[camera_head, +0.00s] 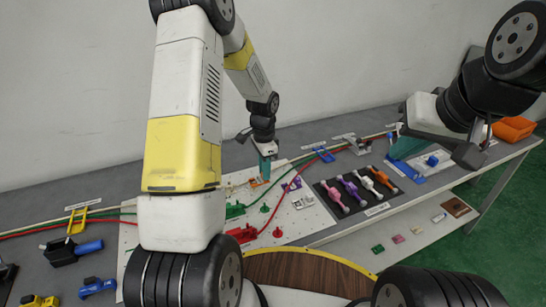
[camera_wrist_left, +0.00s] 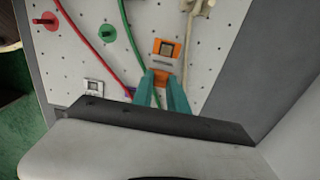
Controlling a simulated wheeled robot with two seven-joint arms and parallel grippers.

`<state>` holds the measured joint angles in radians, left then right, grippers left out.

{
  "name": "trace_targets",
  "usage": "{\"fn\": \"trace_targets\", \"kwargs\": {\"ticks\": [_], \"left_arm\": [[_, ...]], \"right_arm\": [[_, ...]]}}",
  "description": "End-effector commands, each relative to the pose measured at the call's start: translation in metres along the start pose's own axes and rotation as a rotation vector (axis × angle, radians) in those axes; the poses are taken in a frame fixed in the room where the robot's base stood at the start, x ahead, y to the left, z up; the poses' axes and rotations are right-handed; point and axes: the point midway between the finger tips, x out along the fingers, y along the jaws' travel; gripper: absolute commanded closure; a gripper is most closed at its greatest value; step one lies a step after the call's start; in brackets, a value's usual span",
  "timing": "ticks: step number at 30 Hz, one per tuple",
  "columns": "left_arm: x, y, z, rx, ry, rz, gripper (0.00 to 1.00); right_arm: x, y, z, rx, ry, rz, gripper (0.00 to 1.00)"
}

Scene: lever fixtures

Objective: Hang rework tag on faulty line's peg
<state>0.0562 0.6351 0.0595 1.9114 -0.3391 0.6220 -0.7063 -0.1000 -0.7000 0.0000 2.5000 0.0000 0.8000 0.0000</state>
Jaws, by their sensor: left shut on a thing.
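My left gripper (camera_head: 264,174) reaches over the back of the white pegboard (camera_head: 300,222), its teal fingers pointing down. In the left wrist view its fingers (camera_wrist_left: 163,80) are shut on the lower end of an orange tag (camera_wrist_left: 166,48) with a dark square and a pale strip. Whether the tag touches the board is unclear. A red peg (camera_wrist_left: 45,21) and a green peg (camera_wrist_left: 107,31) stand to the left of the tag in that view. In the head view the red peg (camera_head: 277,233) and green peg (camera_head: 264,208) stand in front of my left gripper. My right gripper (camera_head: 405,145) is at the right; its jaw state is unclear.
Red and green lines run across the board. A dark mat (camera_head: 347,208) holds several coloured levers. A blue lever fixture (camera_head: 323,154) stands behind it. An orange bin (camera_head: 513,128) is at the far right.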

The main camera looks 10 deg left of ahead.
Motion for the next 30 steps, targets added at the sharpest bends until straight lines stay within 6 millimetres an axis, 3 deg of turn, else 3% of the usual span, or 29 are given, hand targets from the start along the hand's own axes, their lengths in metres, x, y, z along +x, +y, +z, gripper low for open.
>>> {"fn": "trace_targets", "kwargs": {"ticks": [30], "left_arm": [[0.017, 0.0, 0.0, 0.0, 0.0, 0.001, 1.0]], "right_arm": [[0.0, 0.0, 0.0, 0.0, 0.0, 0.0, 1.0]]}}
